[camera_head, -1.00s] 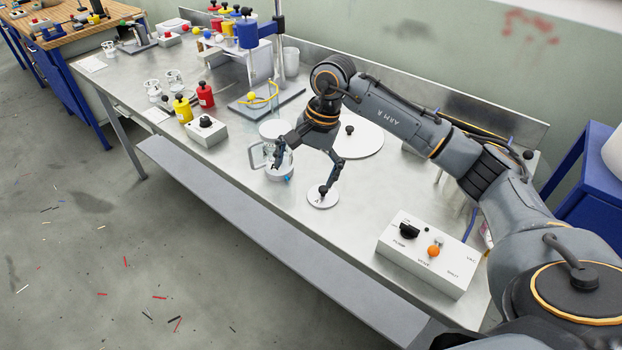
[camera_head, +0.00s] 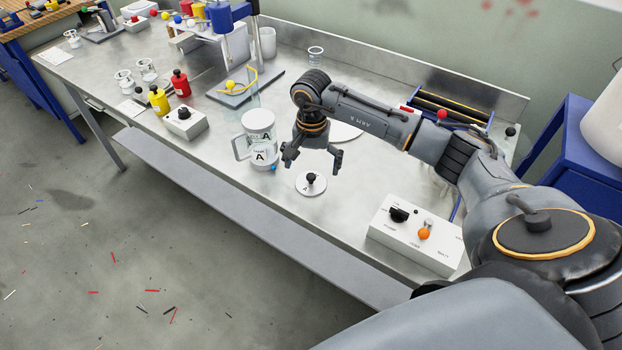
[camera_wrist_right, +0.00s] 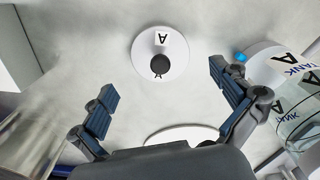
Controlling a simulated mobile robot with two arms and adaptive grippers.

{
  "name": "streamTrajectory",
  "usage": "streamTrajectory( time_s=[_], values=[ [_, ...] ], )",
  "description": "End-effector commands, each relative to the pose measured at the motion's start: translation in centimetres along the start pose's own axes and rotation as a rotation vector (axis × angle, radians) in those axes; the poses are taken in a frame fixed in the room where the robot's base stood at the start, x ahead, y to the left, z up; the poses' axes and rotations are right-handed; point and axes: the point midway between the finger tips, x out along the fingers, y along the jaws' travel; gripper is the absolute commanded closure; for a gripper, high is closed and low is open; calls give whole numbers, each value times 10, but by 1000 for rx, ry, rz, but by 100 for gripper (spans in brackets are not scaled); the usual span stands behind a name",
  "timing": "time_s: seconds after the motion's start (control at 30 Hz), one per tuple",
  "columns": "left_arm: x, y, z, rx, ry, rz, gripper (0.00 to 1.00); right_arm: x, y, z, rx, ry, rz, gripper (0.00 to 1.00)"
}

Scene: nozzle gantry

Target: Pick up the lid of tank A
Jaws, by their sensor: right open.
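The lid of tank A (camera_head: 310,190) is a small white disc marked A with a black knob, lying flat on the steel bench. It also shows in the right wrist view (camera_wrist_right: 176,70), near the top middle. Tank A (camera_head: 262,150) is a clear jar with a handle and A labels, standing left of the lid. In the right wrist view its side (camera_wrist_right: 275,68) shows at the right. My right gripper (camera_head: 312,160) is open and empty, above the bench just behind the lid. Its spread fingers also show in the right wrist view (camera_wrist_right: 162,82), apart from the knob. My left gripper is out of view.
A white control box (camera_head: 415,238) with knobs stands right of the lid. A larger white disc (camera_head: 347,132) lies behind my right gripper. A grey box with a black knob (camera_head: 181,124) and red (camera_head: 181,84) and yellow (camera_head: 158,101) bottles stand farther left.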

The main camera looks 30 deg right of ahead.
Motion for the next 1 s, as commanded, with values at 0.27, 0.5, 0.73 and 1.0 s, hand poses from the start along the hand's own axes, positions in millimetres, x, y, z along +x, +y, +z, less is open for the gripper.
streamTrajectory(
  time_s=[0.27,0.5,0.73,1.0],
  values=[
    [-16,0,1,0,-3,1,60,33,0,3,1,-2,1,0],
    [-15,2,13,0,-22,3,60,35,-1,2,0,0,0,0],
    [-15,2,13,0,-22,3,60,35,0,3,0,-1,1,47],
    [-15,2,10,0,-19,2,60,36,0,3,-1,-2,2,100]
  ],
)
